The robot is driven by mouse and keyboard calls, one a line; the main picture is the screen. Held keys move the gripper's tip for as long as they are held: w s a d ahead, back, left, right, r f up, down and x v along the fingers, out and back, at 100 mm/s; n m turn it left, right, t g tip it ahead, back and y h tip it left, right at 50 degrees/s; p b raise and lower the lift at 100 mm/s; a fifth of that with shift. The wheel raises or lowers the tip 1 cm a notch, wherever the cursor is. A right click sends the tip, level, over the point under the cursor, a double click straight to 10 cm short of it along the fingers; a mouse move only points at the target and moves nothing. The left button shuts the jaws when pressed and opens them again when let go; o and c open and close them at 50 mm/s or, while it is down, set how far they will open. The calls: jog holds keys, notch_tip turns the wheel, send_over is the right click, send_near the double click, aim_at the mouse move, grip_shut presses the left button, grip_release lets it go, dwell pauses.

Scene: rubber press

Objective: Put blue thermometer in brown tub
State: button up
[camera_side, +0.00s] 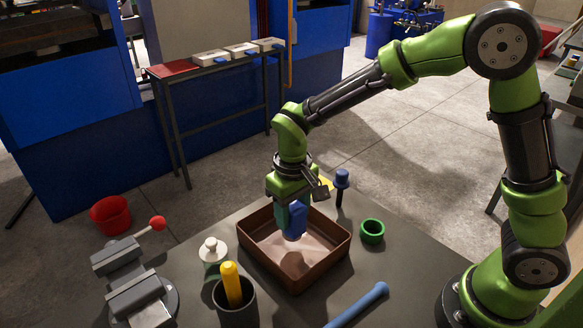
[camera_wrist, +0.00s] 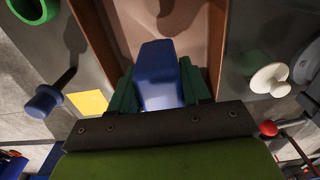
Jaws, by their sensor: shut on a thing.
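My gripper (camera_side: 289,212) is shut on the blue thermometer (camera_side: 295,224), a chunky blue block-like body. The thermometer hangs below the fingers over the brown tub (camera_side: 262,268), a shallow rectangular open box. In the wrist view the thermometer (camera_wrist: 158,62) sits between the green fingers (camera_wrist: 158,92), with the tub's wall (camera_wrist: 96,38) behind it to the left. The tub's pale floor shows around the thermometer. I cannot tell whether the thermometer touches that floor.
Around the tub stand a green ring-shaped cup (camera_side: 372,231), a dark-blue-topped tool (camera_side: 342,180), a white-topped bottle (camera_side: 212,252) and a dark cup (camera_side: 236,308) with a yellow handle. A blue bar (camera_side: 358,305) lies in front. A vise (camera_side: 135,285) is left.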

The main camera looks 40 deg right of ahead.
aim_at(293, 225)
jog(key=shift+f, duration=1.9)
jog(key=shift+f, duration=0.15)
jog(key=o, duration=1.3)
notch_tip(293, 225, up, 12)
jog(key=shift+f, duration=0.1)
jog(key=s+d+r+m+t+y, duration=0.1)
jog(key=s+d+r+m+t, duration=0.1)
jog(key=s, duration=0.5)
jog(key=s+d+r+m+t+y, duration=0.1)
jog(key=s+d+r+m+t, duration=0.1)
jog(key=s+d+r+t, duration=0.3)
jog(key=shift+s+d+r, duration=0.6)
jog(key=shift+s+d, duration=0.6)
jog(key=shift+d, duration=0.4)
